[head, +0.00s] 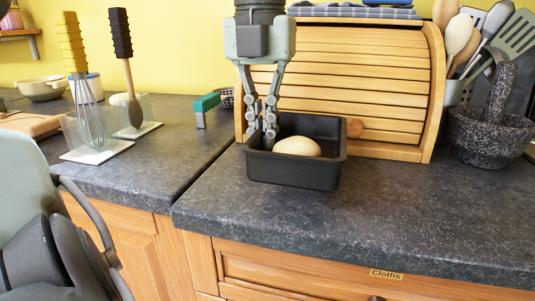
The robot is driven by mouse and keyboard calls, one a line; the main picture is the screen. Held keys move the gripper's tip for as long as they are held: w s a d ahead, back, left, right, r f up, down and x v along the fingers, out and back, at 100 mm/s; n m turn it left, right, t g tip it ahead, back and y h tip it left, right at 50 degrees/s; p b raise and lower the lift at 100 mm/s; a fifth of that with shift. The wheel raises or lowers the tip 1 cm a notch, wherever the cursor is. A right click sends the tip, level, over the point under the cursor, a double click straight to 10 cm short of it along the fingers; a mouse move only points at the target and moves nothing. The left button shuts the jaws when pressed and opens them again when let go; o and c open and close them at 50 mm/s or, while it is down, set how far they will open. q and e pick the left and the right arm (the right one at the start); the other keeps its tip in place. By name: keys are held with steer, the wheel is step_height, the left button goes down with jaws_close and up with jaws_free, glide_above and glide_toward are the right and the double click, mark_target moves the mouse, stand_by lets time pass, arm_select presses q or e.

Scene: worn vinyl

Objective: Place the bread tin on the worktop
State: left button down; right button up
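The bread tin (293,174) is a dark rectangular tin in front of the wooden bread bin, over the right-hand worktop (400,213). A pale rounded loaf or dough piece (297,146) lies in it. The tin looks level; I cannot tell if its base touches the worktop or is slightly above it. My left gripper (262,135) points down from the top middle. Its fingers are close together at the tin's left wall, one at the outer side and one inside, and appear shut on that wall. My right gripper is not in view.
The bread bin (360,75) stands close behind the tin. A stone mortar (490,135) and a utensil holder (457,92) are at right. Worktop right of the tin is clear.

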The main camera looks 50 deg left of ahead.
arm_select(q)
steer(key=shift+w+d+f, duration=0.15)
steer(key=shift+w+f, duration=0.1)
steer(key=shift+w, duration=0.05)
step_height(320, 180, down, 4)
steer(key=shift+r, duration=0.15)
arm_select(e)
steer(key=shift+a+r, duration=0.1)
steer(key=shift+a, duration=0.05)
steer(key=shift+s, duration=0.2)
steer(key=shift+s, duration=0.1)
arm_select(q)
steer(key=c, duration=2.1)
jaws_free()
steer(key=shift+f, duration=0.2)
steer(key=o, duration=0.4)
steer(key=shift+s, duration=0.1)
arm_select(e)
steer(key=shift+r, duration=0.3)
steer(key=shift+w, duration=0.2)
